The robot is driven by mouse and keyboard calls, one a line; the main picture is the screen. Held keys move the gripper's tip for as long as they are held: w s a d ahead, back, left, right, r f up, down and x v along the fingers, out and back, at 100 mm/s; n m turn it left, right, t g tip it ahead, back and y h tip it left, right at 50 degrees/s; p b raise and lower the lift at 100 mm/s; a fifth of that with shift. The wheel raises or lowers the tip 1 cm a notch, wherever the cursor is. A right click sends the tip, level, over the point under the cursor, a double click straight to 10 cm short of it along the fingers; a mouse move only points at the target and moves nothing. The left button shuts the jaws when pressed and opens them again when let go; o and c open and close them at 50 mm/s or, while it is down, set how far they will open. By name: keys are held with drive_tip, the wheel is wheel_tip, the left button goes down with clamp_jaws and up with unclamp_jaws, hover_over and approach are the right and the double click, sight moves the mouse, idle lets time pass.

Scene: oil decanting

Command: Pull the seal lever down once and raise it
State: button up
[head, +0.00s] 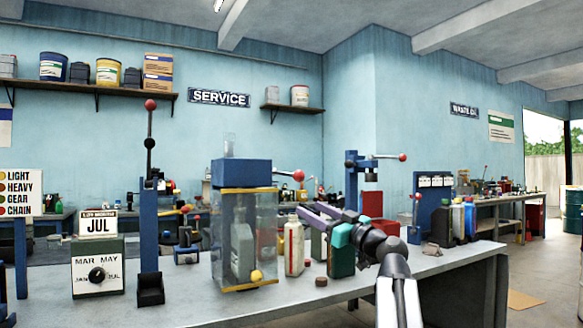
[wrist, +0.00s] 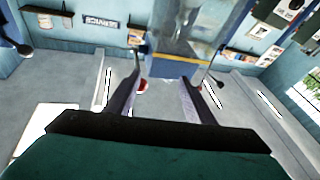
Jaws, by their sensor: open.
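Several red-knobbed levers are in the head view, and none is labelled as the seal lever. A tall upright lever (head: 150,130) with a red knob rises from a blue post with a black foot on the bench. Another lever (head: 290,173) reaches out right of the clear-walled cabinet. A third lever (head: 388,156) sticks out sideways from a blue stand. My gripper (head: 308,208) is open, with purple fingers pointing left beside the cabinet. In the wrist view (wrist: 162,80), a small red thing (wrist: 143,86) shows by the left finger; no contact is clear.
The clear cabinet (head: 244,192) with a blue top stands left of my gripper, a grey bottle and yellow ball inside. A cream bottle (head: 293,246) and green can (head: 341,262) stand near the gripper. A calendar box (head: 98,268) is at left. The bench front (head: 200,308) is clear.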

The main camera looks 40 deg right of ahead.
sight(287, 175)
drive_tip(key=shift+w+d+r+g+p, duration=0.15)
drive_tip(key=shift+r+g+p, duration=0.45)
drive_tip(key=shift+p, duration=3.3)
drive_tip(key=shift+d+g+h+p, duration=0.1)
drive_tip(key=shift+g+h+p, duration=0.2)
drive_tip(key=shift+p, duration=0.95)
wheel_tip(287, 175, up, 9)
drive_tip(key=d+g+p, duration=0.1)
drive_tip(key=d+p, duration=0.1)
drive_tip(key=p, duration=1.9)
drive_tip(key=shift+s+m+h, duration=0.25)
drive_tip(key=shift+m+h, duration=0.05)
drive_tip(key=shift+m, duration=0.1)
drive_tip(key=shift+d+f, duration=0.1)
drive_tip(key=w+a+p, duration=0.1)
drive_tip(key=w+p, duration=0.3)
drive_tip(key=w, duration=0.9)
drive_tip(key=shift+w+a+p, duration=0.15)
drive_tip(key=shift+w+p, duration=0.15)
drive_tip(key=shift+w, duration=0.1)
